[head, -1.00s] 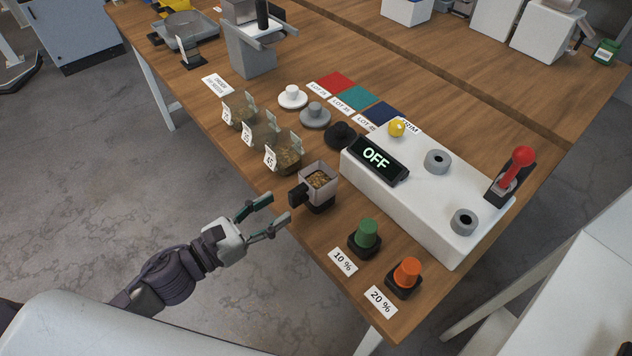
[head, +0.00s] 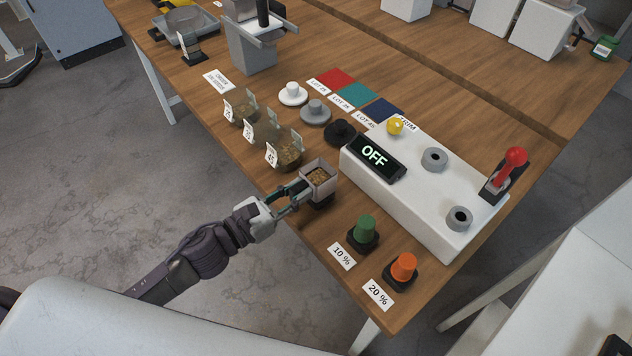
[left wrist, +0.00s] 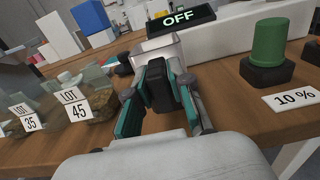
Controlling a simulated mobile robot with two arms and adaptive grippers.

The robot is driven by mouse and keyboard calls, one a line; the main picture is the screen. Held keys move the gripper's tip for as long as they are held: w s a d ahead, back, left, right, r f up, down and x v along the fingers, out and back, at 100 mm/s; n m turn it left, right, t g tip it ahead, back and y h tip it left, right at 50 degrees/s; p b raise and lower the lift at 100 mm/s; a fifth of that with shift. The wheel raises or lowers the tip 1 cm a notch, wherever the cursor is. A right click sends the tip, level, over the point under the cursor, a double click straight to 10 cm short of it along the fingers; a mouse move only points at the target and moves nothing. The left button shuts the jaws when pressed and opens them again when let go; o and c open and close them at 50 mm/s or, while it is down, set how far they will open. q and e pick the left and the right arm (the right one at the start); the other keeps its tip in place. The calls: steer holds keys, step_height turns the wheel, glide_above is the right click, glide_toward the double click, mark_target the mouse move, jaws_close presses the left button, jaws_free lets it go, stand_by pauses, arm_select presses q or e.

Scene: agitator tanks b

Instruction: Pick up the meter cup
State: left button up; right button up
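The meter cup (head: 320,171) is a small grey square cup with brown grains inside and a black handle on its near left side. It stands upright over a dark base near the table's front edge. In the left wrist view the black handle (left wrist: 161,87) sits between my two teal-lined fingers, which appear to touch it on both sides. My left gripper (head: 297,191) looks shut on this handle. The cup's pale wall (left wrist: 160,52) shows behind the fingers. My right gripper is not in view.
The white machine (head: 410,207) with the OFF display stands close behind the cup. A green knob (head: 364,228) and an orange knob (head: 403,267) are to the right. Several jars (head: 286,152) with lot tags stand left of the cup. A black lid (head: 340,131) lies behind it.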

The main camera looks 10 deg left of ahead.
arm_select(q)
jaws_close()
steer(key=shift+r, duration=0.25)
steer(key=shift+r, duration=1.45)
steer(key=s+d+r+p, duration=0.2)
steer(key=s+d+r, duration=0.2)
steer(key=d+r, duration=0.3)
steer(key=shift+s+d+r, duration=0.35)
steer(key=shift+s+d, duration=0.05)
steer(key=shift+d, duration=1.3)
